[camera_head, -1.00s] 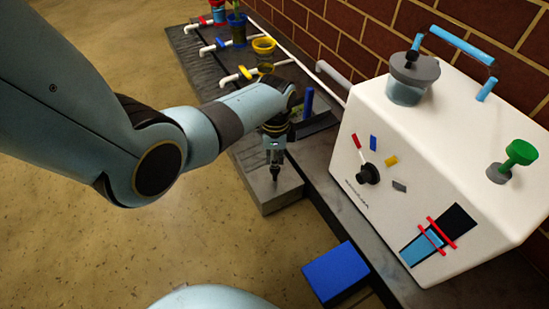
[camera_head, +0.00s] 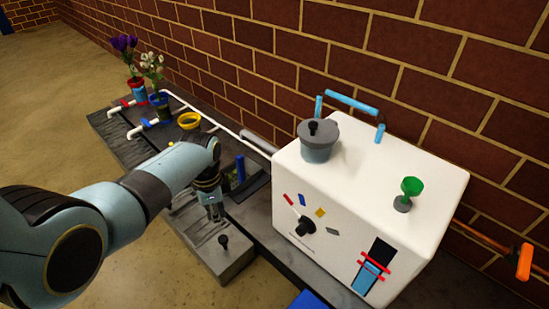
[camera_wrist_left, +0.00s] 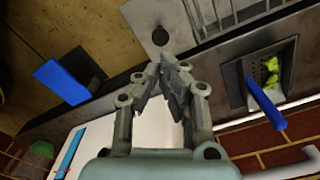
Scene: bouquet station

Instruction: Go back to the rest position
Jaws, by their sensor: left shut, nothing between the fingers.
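My left gripper (camera_head: 214,214) hangs over the low grey block at the near end of the bench, with its fingers shut and empty. In the left wrist view the fingertips (camera_wrist_left: 168,62) come together with nothing between them. A small black knob (camera_head: 223,241) stands on the grey block (camera_head: 222,266), just right of and below the fingers in the head view. The knob also shows beyond the fingertips in the left wrist view (camera_wrist_left: 160,36). It looks apart from the fingers. My right gripper is not in view.
A white machine (camera_head: 340,190) with a grey lidded pot (camera_head: 319,140) and green knob (camera_head: 411,186) stands right of the arm. A blue lever (camera_head: 240,168), yellow ring (camera_head: 189,120) and potted flowers (camera_head: 137,92) line the bench. Open floor (camera_head: 60,130) lies left.

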